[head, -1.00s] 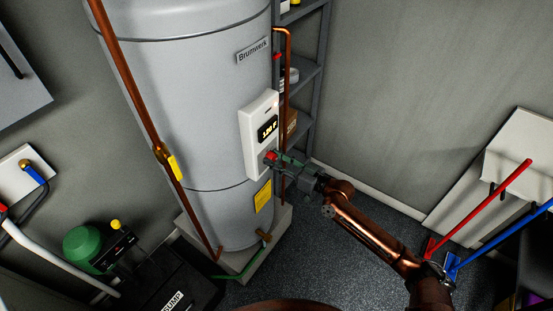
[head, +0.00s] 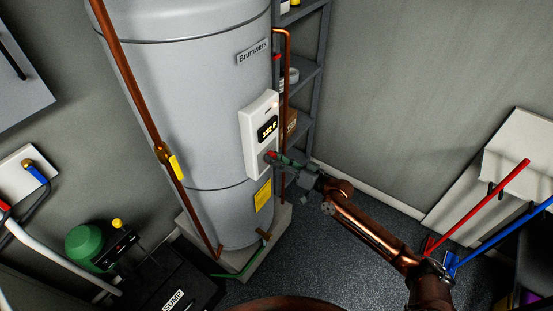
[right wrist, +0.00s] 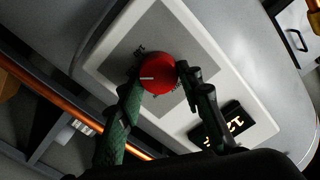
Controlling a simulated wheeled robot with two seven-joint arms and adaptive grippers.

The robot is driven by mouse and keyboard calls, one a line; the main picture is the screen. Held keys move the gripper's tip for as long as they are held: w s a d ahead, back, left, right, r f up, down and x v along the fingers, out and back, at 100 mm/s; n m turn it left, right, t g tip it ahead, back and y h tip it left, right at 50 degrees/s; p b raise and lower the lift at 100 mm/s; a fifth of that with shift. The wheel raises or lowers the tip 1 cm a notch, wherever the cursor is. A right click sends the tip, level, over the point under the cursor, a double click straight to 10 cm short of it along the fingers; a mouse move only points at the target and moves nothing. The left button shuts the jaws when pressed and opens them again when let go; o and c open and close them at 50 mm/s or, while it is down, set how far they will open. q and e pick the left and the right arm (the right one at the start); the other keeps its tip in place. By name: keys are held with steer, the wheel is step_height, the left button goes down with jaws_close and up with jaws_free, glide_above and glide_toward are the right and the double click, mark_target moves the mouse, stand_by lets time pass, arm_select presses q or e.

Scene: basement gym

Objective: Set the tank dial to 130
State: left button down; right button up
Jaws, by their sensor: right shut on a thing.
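The grey water tank (head: 200,100) carries a white control panel (head: 251,112) with a dark lit display (head: 268,129). The display shows a number starting with 1 and an F; the other digits are too small to read surely. Below it is the red dial (head: 270,154). In the right wrist view the dial (right wrist: 158,73) has a white pointer mark and printed scale numbers beside it, and the display (right wrist: 222,127) is partly covered by a finger. My right gripper (head: 279,158) is shut on the dial, its green fingers (right wrist: 153,82) on either side. My left gripper is out of view.
A copper pipe (head: 133,85) with a yellow valve handle runs down the tank's left. A thinner pipe (head: 287,90) and a grey shelf rack (head: 318,75) stand just right of the panel. A sump box (head: 165,285) and green pump (head: 85,245) are at lower left.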

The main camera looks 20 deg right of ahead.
steer(key=shift+w+d+r, duration=0.1)
steer(key=shift+r, duration=0.1)
steer(key=o, duration=1.2)
steer(key=shift+f, duration=0.15)
steer(key=shift+c, duration=0.2)
steer(key=v, duration=1.2)
